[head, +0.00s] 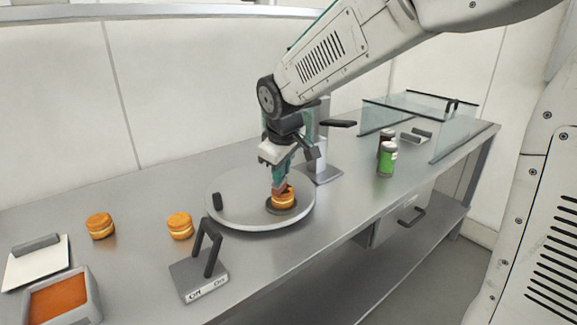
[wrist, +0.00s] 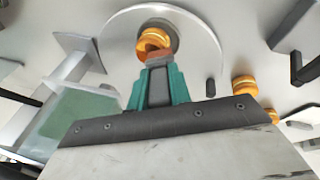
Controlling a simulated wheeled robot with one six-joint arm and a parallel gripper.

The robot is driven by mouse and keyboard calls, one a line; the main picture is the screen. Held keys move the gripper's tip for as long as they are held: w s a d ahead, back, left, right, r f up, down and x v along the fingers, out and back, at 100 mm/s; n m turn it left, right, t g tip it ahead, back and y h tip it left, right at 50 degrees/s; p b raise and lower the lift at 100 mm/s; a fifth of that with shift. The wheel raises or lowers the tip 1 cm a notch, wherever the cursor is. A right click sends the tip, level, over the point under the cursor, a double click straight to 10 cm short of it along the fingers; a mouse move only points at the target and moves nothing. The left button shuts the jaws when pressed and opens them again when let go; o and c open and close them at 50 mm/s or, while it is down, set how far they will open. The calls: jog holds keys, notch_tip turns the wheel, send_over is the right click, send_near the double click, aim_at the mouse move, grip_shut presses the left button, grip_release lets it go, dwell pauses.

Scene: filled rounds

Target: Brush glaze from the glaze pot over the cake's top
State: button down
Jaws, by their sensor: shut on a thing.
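A small round golden cake with a pale middle band (head: 284,203) sits on a dark disc on the round grey turntable (head: 235,210). It also shows in the wrist view (wrist: 153,36). My gripper (head: 280,176) points down right over this cake. A grey square pot of orange-brown glaze (head: 60,300) stands at the front left.
Two similar cakes (head: 100,226) (head: 180,226) stand left of the turntable. An Off/On lever switch (head: 200,280) is in front. A white board (head: 36,265) lies far left.

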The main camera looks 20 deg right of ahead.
jog(key=shift+s+a, duration=0.1)
jog(key=shift+a, duration=0.2)
jog(key=shift+w+d, duration=0.65)
jog(key=shift+d, duration=1.3)
jog(key=shift+s+a+f, duration=0.1)
jog(key=shift+s+a, duration=0.1)
jog(key=shift+a, duration=0.45)
jog(key=shift+s+a+r, duration=0.1)
jog(key=shift+s+a, duration=0.15)
jog(key=shift+a, duration=0.4)
jog(key=shift+s+a+f, duration=0.1)
jog(key=shift+s+a, duration=0.1)
jog(key=shift+a, duration=0.45)
jog(key=shift+r, duration=3)
jog(key=shift+r, duration=1.5)
